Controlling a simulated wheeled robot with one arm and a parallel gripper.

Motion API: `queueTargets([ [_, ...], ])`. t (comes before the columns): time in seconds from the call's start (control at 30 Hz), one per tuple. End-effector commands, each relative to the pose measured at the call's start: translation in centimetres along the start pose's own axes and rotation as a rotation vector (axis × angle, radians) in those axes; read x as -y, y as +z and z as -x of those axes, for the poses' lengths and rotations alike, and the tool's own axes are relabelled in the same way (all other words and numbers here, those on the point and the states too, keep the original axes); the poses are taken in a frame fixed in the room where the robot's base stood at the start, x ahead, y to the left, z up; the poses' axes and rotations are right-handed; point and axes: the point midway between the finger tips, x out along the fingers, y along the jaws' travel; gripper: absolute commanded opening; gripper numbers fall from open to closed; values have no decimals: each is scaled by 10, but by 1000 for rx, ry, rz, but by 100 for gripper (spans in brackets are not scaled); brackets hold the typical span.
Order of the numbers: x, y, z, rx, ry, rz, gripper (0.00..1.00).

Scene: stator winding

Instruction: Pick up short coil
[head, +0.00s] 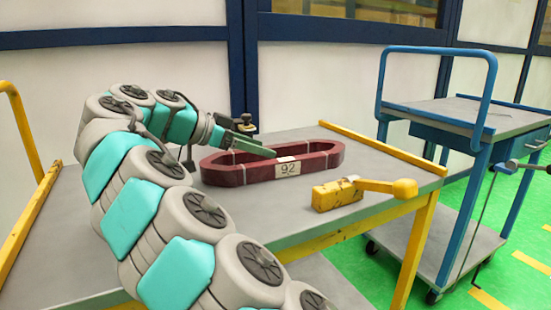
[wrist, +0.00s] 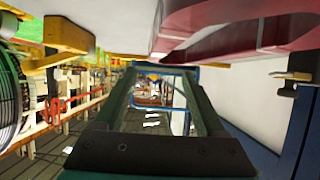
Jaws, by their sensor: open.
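The short coil (head: 232,174) is a dark red, elongated ring with pale bands and a white tag marked 92. It lies flat on the grey table top (head: 300,231). My gripper (head: 268,151) is open, with its green fingers pointing right over the coil's far left part in the head view. Whether a finger touches the coil cannot be told. In the wrist view the fingers (wrist: 160,72) stand apart with nothing between them. The coil (wrist: 245,28) shows there at the upper right, outside the fingers. My arm hides part of the table's left side.
A yellow block with a handle (head: 338,194) stands on the table in front of the coil's right end. Yellow rails (head: 375,146) edge the table. A blue cart (head: 470,118) stands at right. A panelled wall (head: 330,75) is behind.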

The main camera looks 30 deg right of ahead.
Motion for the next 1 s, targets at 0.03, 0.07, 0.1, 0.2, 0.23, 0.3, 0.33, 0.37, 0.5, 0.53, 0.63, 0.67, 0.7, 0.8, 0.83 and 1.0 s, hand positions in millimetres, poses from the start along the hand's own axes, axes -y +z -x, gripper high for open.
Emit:
queueTargets([
  [0.03,-1,0,-4,0,4,0,72],
  [0.07,-1,0,-6,0,5,0,72],
  [0.1,-2,0,-10,1,7,0,72],
  [0.2,-1,0,-19,1,4,0,72],
  [0.23,-1,0,-20,1,3,0,72],
  [0.3,-1,0,-23,2,2,0,72],
  [0.33,-1,1,-24,2,2,0,72],
  [0.37,-1,1,-25,2,2,0,72],
  [0.5,-3,3,-34,3,4,1,72],
  [0.53,-3,3,-37,2,4,1,72],
  [0.63,-4,5,-48,1,4,0,72],
  [0.67,-4,6,-51,2,5,0,72],
  [0.7,-4,6,-58,2,4,-1,72],
  [0.8,-4,6,-70,3,5,-1,72],
  [0.83,-4,6,-72,3,4,-1,72],
  [1.0,-3,7,-74,3,0,-1,72],
])
